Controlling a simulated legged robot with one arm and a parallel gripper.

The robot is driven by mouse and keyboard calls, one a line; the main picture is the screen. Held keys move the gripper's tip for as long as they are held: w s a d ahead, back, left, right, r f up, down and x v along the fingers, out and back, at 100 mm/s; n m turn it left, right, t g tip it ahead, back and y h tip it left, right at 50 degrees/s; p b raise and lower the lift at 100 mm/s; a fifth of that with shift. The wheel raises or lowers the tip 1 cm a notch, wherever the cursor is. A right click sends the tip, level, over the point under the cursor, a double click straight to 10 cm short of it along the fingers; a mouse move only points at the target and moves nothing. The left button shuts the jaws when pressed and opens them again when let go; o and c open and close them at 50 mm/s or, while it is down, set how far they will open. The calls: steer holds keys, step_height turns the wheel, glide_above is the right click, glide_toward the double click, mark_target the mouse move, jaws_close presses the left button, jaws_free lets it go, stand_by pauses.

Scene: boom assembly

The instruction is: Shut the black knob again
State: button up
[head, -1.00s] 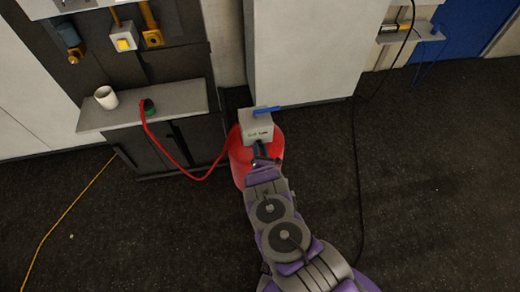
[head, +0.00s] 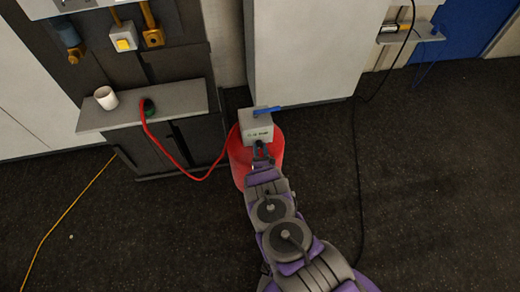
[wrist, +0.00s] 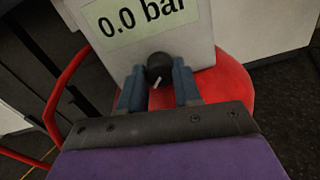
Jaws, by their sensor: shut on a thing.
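The black knob (wrist: 158,68) sticks out of the front of a grey box (head: 256,126), below a pale label reading "0.0 bar" (wrist: 150,14) in the wrist view. A white mark on the knob slants down to the left. My gripper (wrist: 159,84) has its two blue-grey fingers on either side of the knob and is shut on it. In the head view my gripper (head: 261,149) is at the lower front of the box, and the knob is mostly hidden. A blue lever (head: 266,111) lies on top of the box.
The box stands on a red round container (head: 240,160). A red hose (head: 175,160) runs from it to a grey shelf (head: 185,104) holding a white cup (head: 106,97). A white cabinet (head: 305,50) stands behind. A black cable (head: 360,180) hangs to the floor at right.

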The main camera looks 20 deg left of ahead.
steer(key=shift+s+f, duration=0.15)
steer(key=shift+f, duration=0.05)
steer(key=o, duration=0.8)
steer(key=shift+a, duration=0.1)
steer(key=shift+o, duration=1.2)
steer(key=shift+r, duration=0.1)
